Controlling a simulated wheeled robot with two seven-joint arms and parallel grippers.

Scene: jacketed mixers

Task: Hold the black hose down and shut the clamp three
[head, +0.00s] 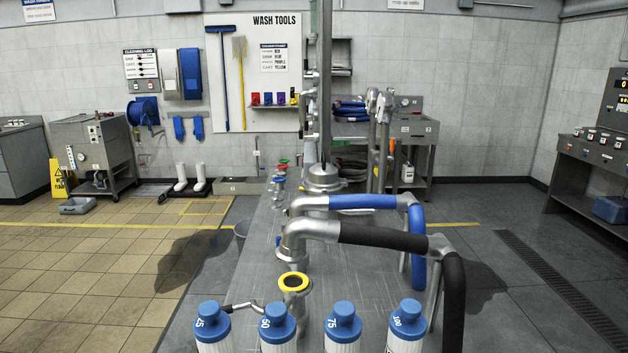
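The black hose (385,239) runs right from a metal elbow (300,232) over the grey table and bends down at the right. The elbow's lower end meets a metal fitting on the table; whether a clamp there is open or shut is too small to tell. I can read no label marking clamp three. A yellow ring (294,282) sits on a metal stub in front of the elbow, with a metal lever with a dark end (243,306) to its left. Neither of my grippers shows in the head view.
A blue hose (362,202) with its own metal elbow lies just behind the black one. Several white bottles with blue caps (343,320) line the near edge. A tall metal column (325,90) rises behind the hoses. The table's left part (245,270) is largely clear.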

